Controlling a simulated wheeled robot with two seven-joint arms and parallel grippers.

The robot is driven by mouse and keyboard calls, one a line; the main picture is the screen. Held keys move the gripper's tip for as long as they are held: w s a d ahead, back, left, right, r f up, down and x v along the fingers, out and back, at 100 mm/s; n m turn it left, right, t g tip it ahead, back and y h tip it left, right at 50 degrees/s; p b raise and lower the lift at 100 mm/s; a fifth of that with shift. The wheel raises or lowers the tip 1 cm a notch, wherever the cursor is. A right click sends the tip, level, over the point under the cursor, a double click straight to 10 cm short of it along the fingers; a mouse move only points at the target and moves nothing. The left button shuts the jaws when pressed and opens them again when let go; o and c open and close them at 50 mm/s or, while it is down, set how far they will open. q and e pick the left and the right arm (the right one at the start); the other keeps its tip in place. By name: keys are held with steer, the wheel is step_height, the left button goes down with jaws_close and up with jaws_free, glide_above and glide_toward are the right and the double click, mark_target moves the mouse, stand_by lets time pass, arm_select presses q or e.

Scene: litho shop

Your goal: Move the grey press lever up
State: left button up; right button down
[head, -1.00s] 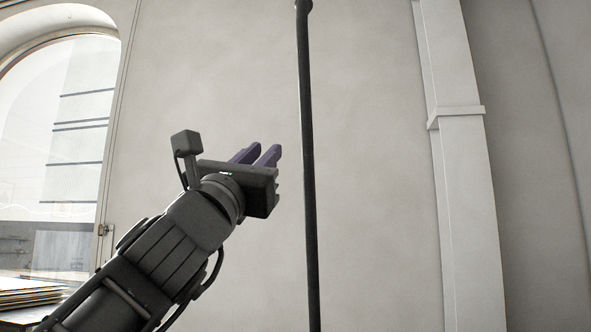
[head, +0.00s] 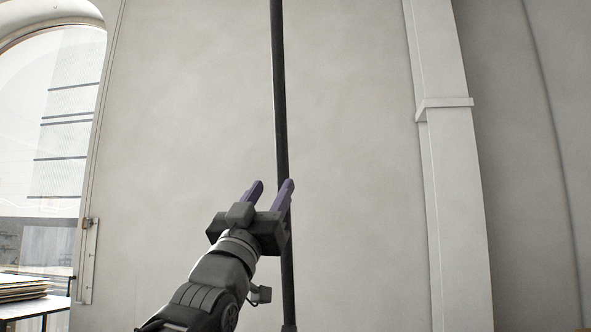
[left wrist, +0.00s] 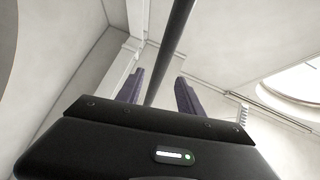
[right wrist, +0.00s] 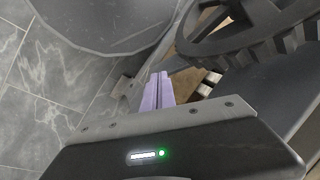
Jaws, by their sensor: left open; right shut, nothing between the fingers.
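The press lever (head: 279,95) looks like a long, thin dark grey bar, standing almost upright in the head view; its top end is out of the picture. My left gripper (head: 273,186) is open at the bar's lower half, and its right finger overlaps the bar there. In the left wrist view the lever (left wrist: 172,48) runs up between the two purple fingers (left wrist: 158,82); I cannot tell whether it is between them or beyond them. My right gripper (right wrist: 162,76) is shut and empty, low beside machine parts, away from the lever.
A plain pale wall (head: 185,120) lies behind the lever, with a white pillar (head: 445,150) at right. An arched window (head: 60,120) and a table with stacked sheets (head: 25,287) are at left. A dark toothed wheel (right wrist: 260,25) is near my right gripper.

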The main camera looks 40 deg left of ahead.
mark_target(280, 170)
arm_select(q)
steer(key=shift+s+r+m, duration=0.1)
steer(key=shift+s+m, duration=0.05)
steer(key=shift+m, duration=0.15)
steer(key=shift+w+a+r+p, duration=0.1)
steer(key=shift+w+r+p, duration=0.3)
steer(key=shift+r+p, duration=0.15)
steer(key=p+x, duration=0.4)
steer(key=x, duration=0.2)
steer(key=shift+r, duration=0.1)
steer(key=shift+w+r+p, duration=0.1)
steer(key=shift+w+p, duration=0.1)
steer(key=shift+p, duration=0.15)
steer(key=shift+c, duration=0.2)
jaws_close()
